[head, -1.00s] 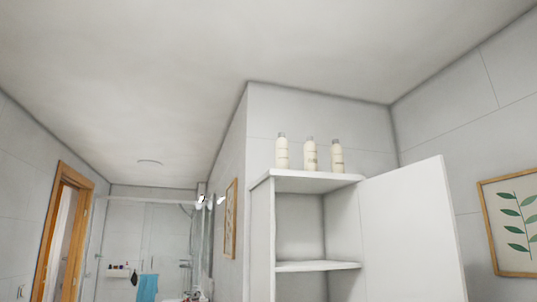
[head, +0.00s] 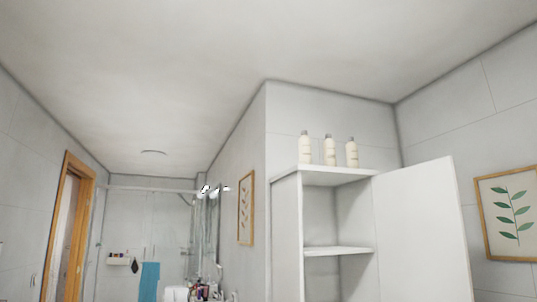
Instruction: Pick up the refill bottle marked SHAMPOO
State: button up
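Three cream bottles with grey caps stand upright in a row on top of a tall white cabinet (head: 287,235) in the head view. They are the left bottle (head: 305,150), the middle bottle (head: 329,152) and the right bottle (head: 352,154). Their labels are too small to read, so I cannot tell which is marked SHAMPOO. My gripper is not in view.
The cabinet door (head: 425,230) stands open to the right, showing an empty inner shelf (head: 337,251). A blue towel (head: 149,281) hangs farther back, and a wooden door frame (head: 75,225) is at left.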

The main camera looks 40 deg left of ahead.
aim_at(304, 142)
jog(key=u, duration=1.4)
